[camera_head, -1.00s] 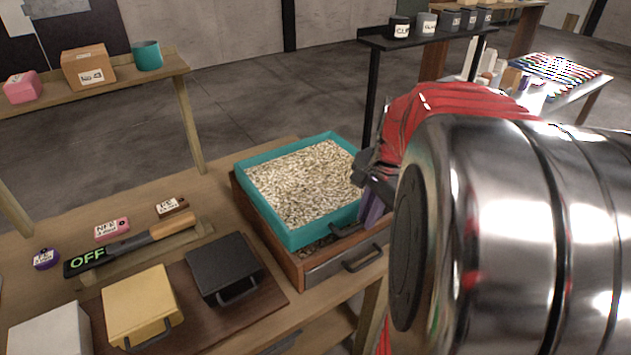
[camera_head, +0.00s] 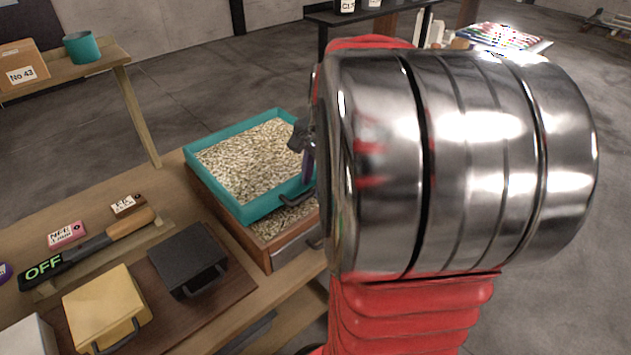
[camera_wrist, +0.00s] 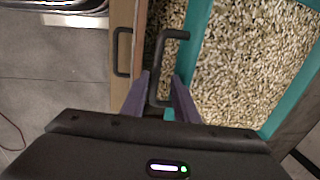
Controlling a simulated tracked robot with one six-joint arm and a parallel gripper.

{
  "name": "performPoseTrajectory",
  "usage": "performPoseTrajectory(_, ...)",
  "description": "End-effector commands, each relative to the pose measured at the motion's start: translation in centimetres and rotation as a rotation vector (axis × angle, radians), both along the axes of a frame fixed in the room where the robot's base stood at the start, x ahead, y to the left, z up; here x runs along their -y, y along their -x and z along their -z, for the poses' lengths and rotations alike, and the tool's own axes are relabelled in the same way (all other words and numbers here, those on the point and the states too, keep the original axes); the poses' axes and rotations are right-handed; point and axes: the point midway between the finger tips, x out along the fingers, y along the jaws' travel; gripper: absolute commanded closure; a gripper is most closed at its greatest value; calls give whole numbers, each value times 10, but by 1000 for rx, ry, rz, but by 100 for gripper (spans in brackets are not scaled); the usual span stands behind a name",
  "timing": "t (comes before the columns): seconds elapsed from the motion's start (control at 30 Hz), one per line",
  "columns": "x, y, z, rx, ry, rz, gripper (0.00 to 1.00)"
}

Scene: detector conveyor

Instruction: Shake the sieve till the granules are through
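The sieve is a teal square tray (camera_head: 281,204) with pale granules (camera_head: 252,158) covering most of its floor. It rests on a wooden box (camera_head: 257,238), offset toward the back, so granules show in the box in front of it. The sieve's dark handle (camera_wrist: 157,60) sticks out from its near wall. My gripper (camera_wrist: 162,80) is at this handle. In the wrist view its two purple fingers stand apart, one on each side of the handle bar, with a gap visible. In the head view my wrist hides part of the fingers and the box's right side.
On the bench left of the box are a black lidded box (camera_head: 190,260), a yellow one (camera_head: 105,305) and a bar reading OFF (camera_head: 43,271). A shelf (camera_head: 110,72) stands at the back left. A black rack (camera_head: 320,20) stands behind my wrist.

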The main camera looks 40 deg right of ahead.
Motion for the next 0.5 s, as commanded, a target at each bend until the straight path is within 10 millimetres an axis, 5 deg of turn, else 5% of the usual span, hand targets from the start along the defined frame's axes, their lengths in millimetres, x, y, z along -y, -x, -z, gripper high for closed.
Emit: performPoseTrajectory(0.5, 1, 5, -15, -3, 0, 2, 71)
